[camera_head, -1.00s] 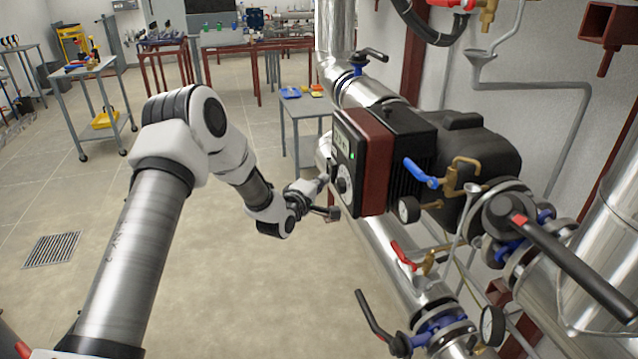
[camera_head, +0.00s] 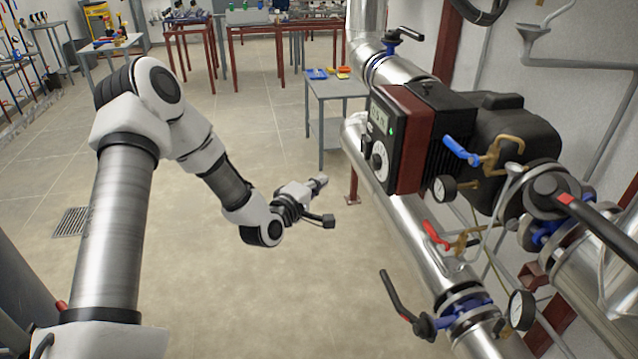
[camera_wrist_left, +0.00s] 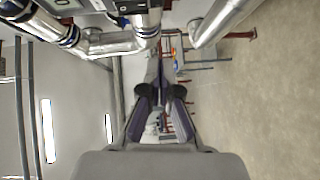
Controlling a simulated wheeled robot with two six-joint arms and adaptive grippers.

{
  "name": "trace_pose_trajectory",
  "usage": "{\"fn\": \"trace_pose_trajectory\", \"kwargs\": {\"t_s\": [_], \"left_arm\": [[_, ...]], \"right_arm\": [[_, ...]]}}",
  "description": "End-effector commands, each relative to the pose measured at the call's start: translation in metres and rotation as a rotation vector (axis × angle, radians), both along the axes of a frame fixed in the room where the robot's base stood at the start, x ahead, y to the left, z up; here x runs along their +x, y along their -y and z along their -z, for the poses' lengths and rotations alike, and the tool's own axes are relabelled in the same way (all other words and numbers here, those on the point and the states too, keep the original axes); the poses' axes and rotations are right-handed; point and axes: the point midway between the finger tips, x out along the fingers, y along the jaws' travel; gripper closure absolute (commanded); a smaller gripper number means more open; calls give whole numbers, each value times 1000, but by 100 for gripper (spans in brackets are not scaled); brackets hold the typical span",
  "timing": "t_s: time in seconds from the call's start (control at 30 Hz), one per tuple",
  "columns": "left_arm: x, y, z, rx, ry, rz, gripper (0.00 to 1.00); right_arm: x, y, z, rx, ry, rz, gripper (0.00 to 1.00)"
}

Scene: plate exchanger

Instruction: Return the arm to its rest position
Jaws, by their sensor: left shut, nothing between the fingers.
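My left arm comes in from the left in the head view, bent at the elbow. Its gripper (camera_head: 320,181) is small there and sits left of the pump unit (camera_head: 398,140), with a clear gap of floor between them. In the left wrist view the gripper (camera_wrist_left: 158,88) has its fingers together with nothing between them. The pump unit has a dark red and black housing with a dial and a small display on its front. My right gripper is in neither view.
Silver pipes (camera_head: 415,240) with a red-handled valve (camera_head: 436,235), a black lever (camera_head: 397,296) and gauges run along the right. A grey side table (camera_head: 338,88) with small coloured trays stands behind. A floor drain (camera_head: 72,222) lies at left. The middle floor is clear.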

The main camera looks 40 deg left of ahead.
Motion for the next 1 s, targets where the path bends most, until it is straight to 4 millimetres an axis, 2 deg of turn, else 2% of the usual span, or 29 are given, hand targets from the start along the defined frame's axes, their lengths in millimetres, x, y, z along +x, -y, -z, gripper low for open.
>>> {"fn": "trace_pose_trajectory", "kwargs": {"t_s": [0.43,0.47,0.53,0.57,0.63,0.67,0.7,0.77,0.8,0.87,0.9,0.97,1.0], "left_arm": [[-1,0,4,1,-10,1,100],[-2,2,9,4,-24,5,100],[-5,18,29,32,-79,42,100],[-7,30,40,49,-112,69,100],[-23,64,76,81,-219,139,100],[-33,80,94,94,-279,169,100],[-50,100,119,124,-366,213,100],[-83,127,155,194,-507,286,100],[-109,142,178,252,-602,340,100],[-152,162,207,352,-744,436,100],[-183,172,224,427,-838,508,100],[-233,183,243,550,-979,635,100],[-267,187,251,636,-1065,731,100]], "right_arm": [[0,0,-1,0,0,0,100],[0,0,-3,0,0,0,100],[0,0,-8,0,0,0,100],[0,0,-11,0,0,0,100],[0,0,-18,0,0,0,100],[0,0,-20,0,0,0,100],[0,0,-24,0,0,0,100],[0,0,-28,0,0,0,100],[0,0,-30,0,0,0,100],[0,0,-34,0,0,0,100],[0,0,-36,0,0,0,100],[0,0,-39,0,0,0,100],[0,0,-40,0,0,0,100]]}}
